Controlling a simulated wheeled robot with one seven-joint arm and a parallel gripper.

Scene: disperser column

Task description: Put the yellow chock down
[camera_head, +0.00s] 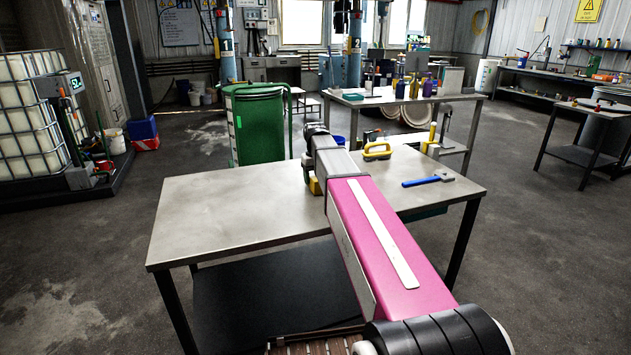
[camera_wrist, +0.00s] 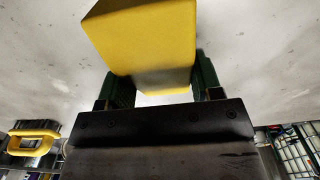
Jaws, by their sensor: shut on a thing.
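The yellow chock (camera_wrist: 150,40) is a plain yellow block, large in the wrist view. My gripper (camera_wrist: 162,80) is shut on it, with one dark green finger on each side. In the head view only a small part of the chock (camera_head: 315,186) shows, below the end of my arm and over the grey table (camera_head: 230,215). My arm hides the rest of the chock and most of the gripper. I cannot tell whether the chock touches the table top.
A yellow-handled tool (camera_head: 377,150) and a blue-handled hammer (camera_head: 428,181) lie on the table to the right of my arm. The table's left part is clear. A green drum (camera_head: 258,125) stands behind it. A second table (camera_head: 400,97) with bottles stands farther back.

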